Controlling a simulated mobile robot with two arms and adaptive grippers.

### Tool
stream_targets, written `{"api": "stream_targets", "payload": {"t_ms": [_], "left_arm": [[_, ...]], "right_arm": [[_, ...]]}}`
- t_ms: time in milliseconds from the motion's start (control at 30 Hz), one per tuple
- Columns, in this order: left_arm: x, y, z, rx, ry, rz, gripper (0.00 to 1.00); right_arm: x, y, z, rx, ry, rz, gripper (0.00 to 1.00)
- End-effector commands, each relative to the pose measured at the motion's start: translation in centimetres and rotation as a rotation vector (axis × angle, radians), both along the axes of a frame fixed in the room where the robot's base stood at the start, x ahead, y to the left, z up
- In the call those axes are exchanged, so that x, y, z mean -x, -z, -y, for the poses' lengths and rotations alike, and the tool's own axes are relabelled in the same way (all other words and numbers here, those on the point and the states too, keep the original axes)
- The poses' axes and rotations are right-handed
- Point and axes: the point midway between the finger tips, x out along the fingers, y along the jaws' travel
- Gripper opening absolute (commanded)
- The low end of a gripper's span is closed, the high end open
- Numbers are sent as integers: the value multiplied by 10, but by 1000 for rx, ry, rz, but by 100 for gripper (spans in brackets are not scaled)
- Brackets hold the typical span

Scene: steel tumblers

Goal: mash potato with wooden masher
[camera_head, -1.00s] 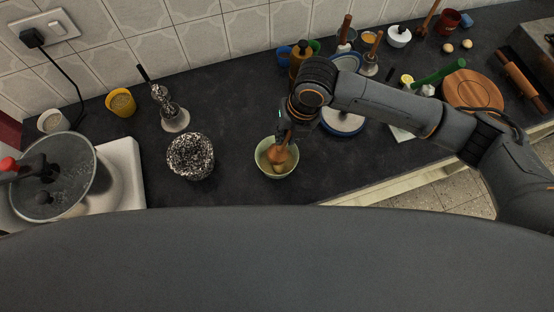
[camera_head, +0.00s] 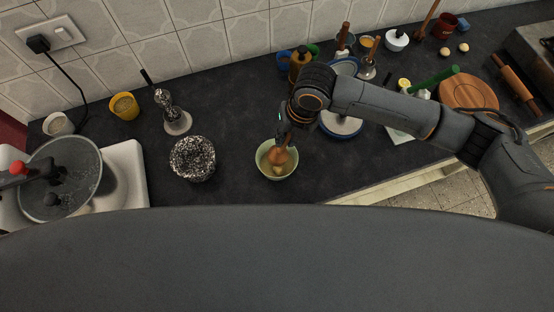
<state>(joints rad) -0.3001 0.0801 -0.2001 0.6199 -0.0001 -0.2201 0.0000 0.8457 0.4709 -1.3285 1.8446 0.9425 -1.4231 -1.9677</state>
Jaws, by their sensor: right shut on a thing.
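A pale green bowl (camera_head: 261,166) stands on the dark counter in the middle. Yellowish potato (camera_head: 277,170) lies in it; its pieces are too small to tell apart. My right gripper (camera_head: 285,138) is above the bowl, pointing down, shut on the wooden masher (camera_head: 281,155). The brown masher head is inside the bowl, at or close to the potato. The arm hides the masher's upper part and most of the gripper fingers. My left gripper is not in view.
A speckled metallic pot (camera_head: 192,158) stands left of the bowl. A round wooden board (camera_head: 468,92) and rolling pin (camera_head: 515,82) lie right.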

Motion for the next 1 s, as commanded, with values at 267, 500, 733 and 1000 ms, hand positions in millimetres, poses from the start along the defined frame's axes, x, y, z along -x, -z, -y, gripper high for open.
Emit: {"api": "stream_targets", "payload": {"t_ms": [267,500,733,1000], "left_arm": [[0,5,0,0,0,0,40],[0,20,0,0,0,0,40],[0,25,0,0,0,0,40],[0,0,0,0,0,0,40]], "right_arm": [[0,7,0,0,1,0,0],[0,31,0,0,1,-1,0],[0,42,0,-1,0,0,0],[0,17,0,-1,0,1,0]]}}
